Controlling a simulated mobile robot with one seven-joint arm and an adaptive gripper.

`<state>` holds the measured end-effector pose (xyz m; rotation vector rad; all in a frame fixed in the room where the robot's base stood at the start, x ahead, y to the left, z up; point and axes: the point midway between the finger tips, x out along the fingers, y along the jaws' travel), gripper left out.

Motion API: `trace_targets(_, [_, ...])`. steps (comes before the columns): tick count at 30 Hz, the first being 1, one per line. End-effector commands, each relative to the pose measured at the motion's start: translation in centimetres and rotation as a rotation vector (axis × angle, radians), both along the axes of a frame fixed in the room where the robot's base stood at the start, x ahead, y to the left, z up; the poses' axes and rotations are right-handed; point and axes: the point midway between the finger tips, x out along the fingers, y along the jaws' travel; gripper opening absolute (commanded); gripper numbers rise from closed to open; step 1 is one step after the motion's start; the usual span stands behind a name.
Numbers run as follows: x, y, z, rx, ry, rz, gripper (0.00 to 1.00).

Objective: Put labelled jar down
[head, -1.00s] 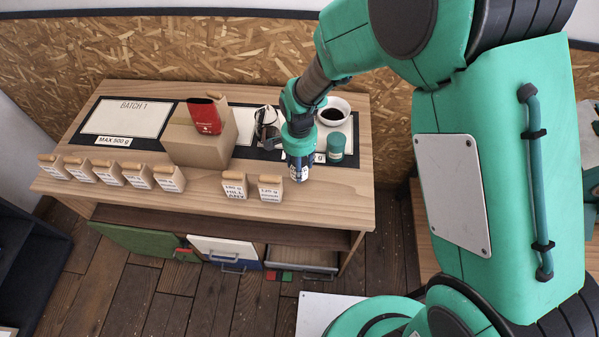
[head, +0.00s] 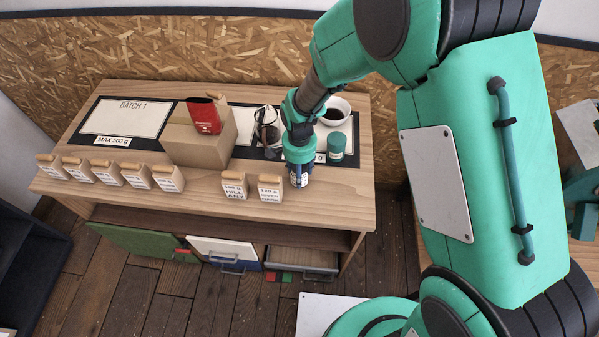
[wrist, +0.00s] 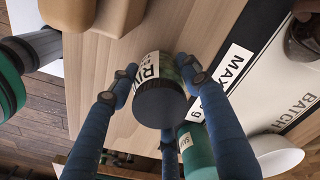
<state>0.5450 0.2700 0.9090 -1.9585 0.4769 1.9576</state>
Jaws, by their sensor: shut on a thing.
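The labelled jar (wrist: 160,103) has a dark lid and a white label with large black letters, partly covered. My gripper (wrist: 158,80) is shut on it, with blue fingers around its sides in the wrist view. The jar is over the front right part of the wooden table (head: 335,200). I cannot tell whether its base touches the wood.
A green-lidded jar (head: 337,144) and a white bowl (head: 336,108) stand behind. A glass carafe (head: 266,128) is to the left. Two labelled blocks (head: 234,186) (head: 270,188) stand left along the front. A cardboard box (head: 197,140) holds a red packet (head: 204,116). Wood at right is clear.

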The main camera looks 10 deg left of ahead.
Motion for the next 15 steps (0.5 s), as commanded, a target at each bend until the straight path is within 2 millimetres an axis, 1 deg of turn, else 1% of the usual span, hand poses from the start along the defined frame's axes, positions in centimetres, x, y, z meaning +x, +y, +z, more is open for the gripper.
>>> trace_targets(1, [0.0,0.0,-0.06,0.0,0.0,0.0,0.53])
trace_targets(3, [0.0,0.0,-0.04,0.0,0.0,0.0,0.66])
trace_targets(15, [0.0,0.01,0.22,0.0,0.0,0.0,0.66])
